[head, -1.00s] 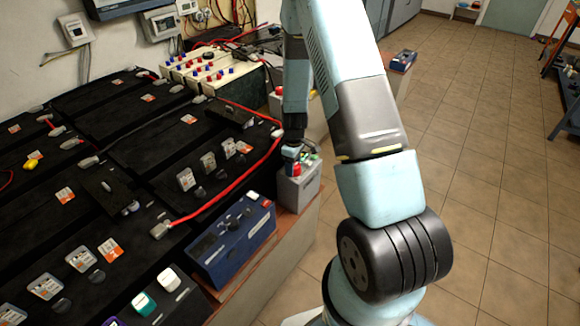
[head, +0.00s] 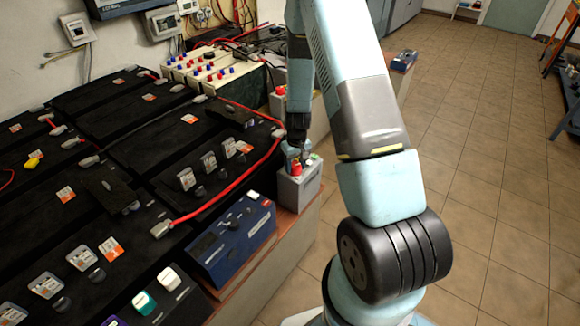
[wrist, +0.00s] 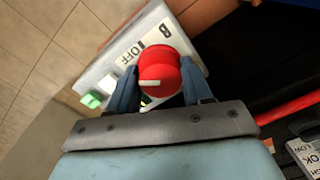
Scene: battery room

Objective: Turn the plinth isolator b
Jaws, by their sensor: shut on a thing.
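The plinth isolator B is a grey box (head: 305,192) on the ledge at the right end of the battery bank. In the wrist view its pale label (wrist: 145,42) reads "B" and "OFF". Its red round knob (wrist: 159,70) has a white pointer mark, which points to the left in that view. My gripper (wrist: 155,88) is shut on the knob, with one blue finger on each side. In the head view my gripper (head: 294,158) comes down from above onto the box, and the red knob shows small between the fingers.
A blue instrument box (head: 232,240) stands just in front of the isolator on the ledge. Black battery blocks with a red cable (head: 215,206) lie to the left. A green button (wrist: 91,101) and a white one sit beside the knob. Tiled floor is clear to the right.

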